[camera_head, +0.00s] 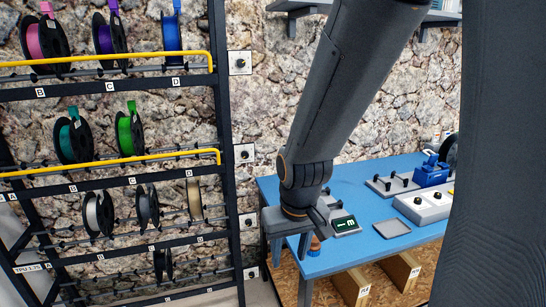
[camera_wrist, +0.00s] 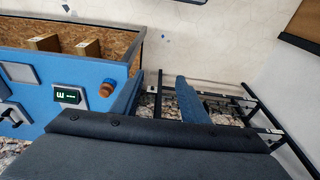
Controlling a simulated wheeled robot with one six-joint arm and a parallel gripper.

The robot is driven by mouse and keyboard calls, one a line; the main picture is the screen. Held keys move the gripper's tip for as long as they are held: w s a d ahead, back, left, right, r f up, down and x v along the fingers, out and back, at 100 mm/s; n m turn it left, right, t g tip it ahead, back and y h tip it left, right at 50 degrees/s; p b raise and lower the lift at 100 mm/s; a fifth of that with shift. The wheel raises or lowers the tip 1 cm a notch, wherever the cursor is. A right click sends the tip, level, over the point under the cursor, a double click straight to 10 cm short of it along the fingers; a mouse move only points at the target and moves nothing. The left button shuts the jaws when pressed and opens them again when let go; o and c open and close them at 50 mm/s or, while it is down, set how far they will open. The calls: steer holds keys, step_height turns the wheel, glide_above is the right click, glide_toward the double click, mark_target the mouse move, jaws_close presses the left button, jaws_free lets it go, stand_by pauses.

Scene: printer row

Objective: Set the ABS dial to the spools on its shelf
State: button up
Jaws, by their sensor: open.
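A black spool rack (camera_head: 222,120) stands at the left in the head view. Its upper shelf shows pink (camera_head: 45,38), purple (camera_head: 105,35) and blue (camera_head: 172,33) spools. The shelf below shows teal (camera_head: 73,138) and green (camera_head: 129,132) spools. Lower down are grey, dark and tan spools. Dials on white plates run down beside its right post: top (camera_head: 240,62), second (camera_head: 244,153), third (camera_head: 248,221) and lowest (camera_head: 251,272). I cannot read which dial or shelf is ABS. My gripper (camera_head: 290,240) is open and empty before the workbench; its fingers show in the wrist view (camera_wrist: 158,88).
A blue workbench (camera_head: 370,257) stands at the right, with a green display (camera_head: 345,225), a grey tray (camera_head: 392,229) and a blue device (camera_head: 432,173) on it. Cardboard boxes (camera_head: 352,287) sit beneath. Yellow rails (camera_head: 120,57) cross the fronts of the upper two shelves.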

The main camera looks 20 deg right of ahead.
steer(key=w+f+t+b, duration=0.25)
steer(key=w+t, duration=0.45)
steer(key=w, duration=1.5)
steer(key=t+b, duration=0.4)
steer(key=t, duration=0.5)
glide_toward(246, 156)
steer(key=shift+w+a+r+p, duration=0.1)
steer(key=shift+w+p, duration=0.35)
steer(key=shift+w, duration=1.55)
steer(key=shift+w+r+p, duration=0.15)
steer(key=shift+w+p, duration=0.3)
steer(key=shift+w, duration=1.55)
jaws_close()
